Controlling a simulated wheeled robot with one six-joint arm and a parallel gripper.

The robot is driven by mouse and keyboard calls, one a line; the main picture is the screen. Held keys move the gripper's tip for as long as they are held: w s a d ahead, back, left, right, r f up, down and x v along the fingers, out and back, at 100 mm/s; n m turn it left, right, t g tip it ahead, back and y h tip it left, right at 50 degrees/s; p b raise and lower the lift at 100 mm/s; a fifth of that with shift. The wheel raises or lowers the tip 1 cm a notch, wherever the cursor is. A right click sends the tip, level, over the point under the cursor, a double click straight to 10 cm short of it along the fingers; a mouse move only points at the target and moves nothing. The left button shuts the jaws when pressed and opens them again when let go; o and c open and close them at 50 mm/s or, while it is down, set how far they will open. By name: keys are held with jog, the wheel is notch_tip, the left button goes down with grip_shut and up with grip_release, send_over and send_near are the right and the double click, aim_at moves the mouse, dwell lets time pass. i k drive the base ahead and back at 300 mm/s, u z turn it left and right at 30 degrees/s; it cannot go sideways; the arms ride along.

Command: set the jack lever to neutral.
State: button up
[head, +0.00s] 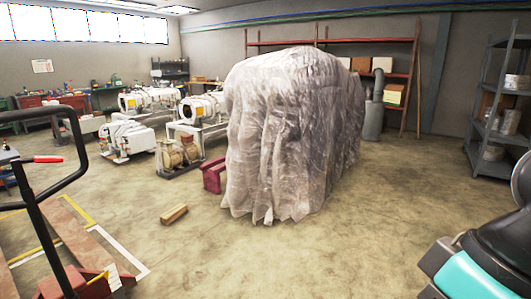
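A pallet jack stands at the left edge, with a black loop handle (78,137) on a dark upright shaft (45,230). A small lever with a red grip (48,159) sits inside the loop, roughly level, its red end towards the right. Its exact setting cannot be told from here. The red base (95,287) of the jack shows at the bottom left, cut off by the frame. My gripper is not in view. A teal and black part at the lower right seems to be my own arm, well apart from the jack.
A large machine under plastic sheeting (285,130) stands in the middle. A wooden block (174,215) lies on the floor before it. White pumps (125,138) stand behind at left. Grey shelving (490,150) is at right. The floor (290,260) in front is clear.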

aim_at(38, 159)
jog(key=u, duration=1.65)
jog(key=k, duration=0.65)
jog(key=u, duration=0.35)
jog(key=i, duration=1.75)
jog(key=z, duration=0.6)
